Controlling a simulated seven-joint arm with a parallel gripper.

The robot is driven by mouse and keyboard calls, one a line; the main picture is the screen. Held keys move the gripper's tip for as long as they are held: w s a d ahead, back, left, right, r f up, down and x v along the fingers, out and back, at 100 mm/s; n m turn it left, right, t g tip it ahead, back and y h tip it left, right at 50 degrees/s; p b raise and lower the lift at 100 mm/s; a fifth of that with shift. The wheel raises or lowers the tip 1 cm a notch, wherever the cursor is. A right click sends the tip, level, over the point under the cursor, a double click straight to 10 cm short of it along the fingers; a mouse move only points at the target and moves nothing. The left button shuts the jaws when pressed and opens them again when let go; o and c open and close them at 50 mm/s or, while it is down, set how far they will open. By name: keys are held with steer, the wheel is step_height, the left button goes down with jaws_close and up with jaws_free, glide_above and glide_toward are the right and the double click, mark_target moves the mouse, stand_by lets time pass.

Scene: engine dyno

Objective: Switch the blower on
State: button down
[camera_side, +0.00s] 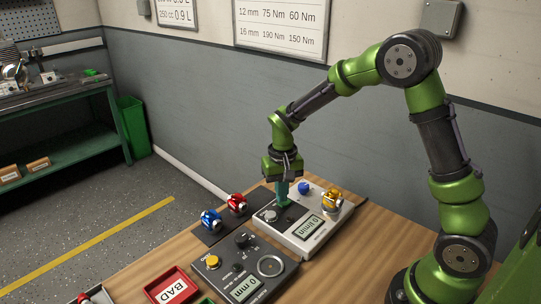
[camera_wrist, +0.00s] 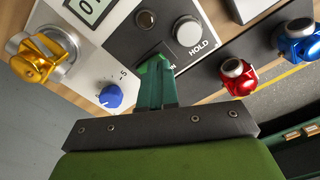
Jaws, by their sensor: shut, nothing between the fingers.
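A pale bench unit (camera_side: 327,236) stands on the wooden table, with a display reading about "0/min" (camera_side: 307,228), a blue knob (camera_wrist: 110,95) and a dark panel. On the panel are a round grey button marked HOLD (camera_wrist: 187,31) and a small dark round control (camera_wrist: 145,18). My gripper (camera_side: 282,203) points down over this panel, its green fingers shut and empty. In the wrist view the fingertips (camera_wrist: 157,62) are at the panel beside partly covered lettering ending in "N". The fingers hide what lies under them; I cannot tell whether they touch it or which control is the blower's.
A gold model engine (camera_side: 332,199) sits on the unit's right end. Red (camera_side: 237,203) and blue (camera_side: 211,220) engines stand on a dark mat to the left. A dark gauge box (camera_side: 245,264) and a red BAD tray (camera_side: 172,289) are in front.

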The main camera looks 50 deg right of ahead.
mark_target(283, 206)
steer(key=shift+f, duration=0.75)
steer(key=shift+r, duration=3.55)
steer(key=shift+s+a+f, duration=0.15)
steer(key=shift+s+f, duration=0.25)
steer(key=s+a+r+n+t+y, duration=0.1)
steer(key=s+a+r+t, duration=0.1)
steer(key=s+r, duration=0.4)
steer(key=s+a+r+n+t+y, duration=0.1)
steer(key=s+a+r+t, duration=0.2)
steer(key=s, duration=0.7)
step_height(283, 206, up, 4)
steer(key=shift+s+r+t, duration=0.25)
steer(key=shift+s+t, duration=0.1)
steer(key=shift+t, duration=0.75)
